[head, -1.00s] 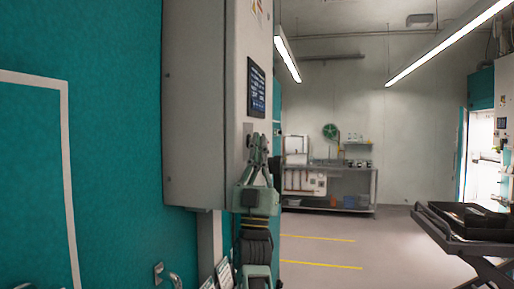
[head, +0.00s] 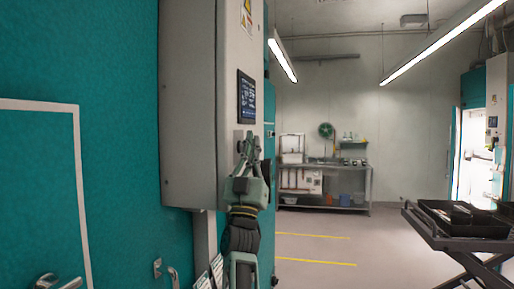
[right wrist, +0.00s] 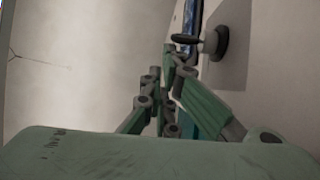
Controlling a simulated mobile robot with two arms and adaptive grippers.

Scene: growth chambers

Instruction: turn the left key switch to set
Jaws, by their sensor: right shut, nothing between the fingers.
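A grey control box (head: 192,110) stands out from the teal wall, with a dark screen (head: 246,97) on its narrow front face. My right gripper (head: 249,140) is up at that face, just below the screen, with its fingers pointing up and shut with nothing between them. In the right wrist view the closed fingertips (right wrist: 172,55) are just left of a round key switch (right wrist: 214,42) with a dark key sticking out to the left. I cannot tell whether they touch it. Which switch it is and its setting cannot be read. My left gripper is out of view.
Door handles (head: 172,277) stick out from the teal wall at lower left. A black cart with a tray (head: 425,222) stands at right. A steel bench (head: 340,205) is at the far wall. The floor between, with yellow lines (head: 315,262), is clear.

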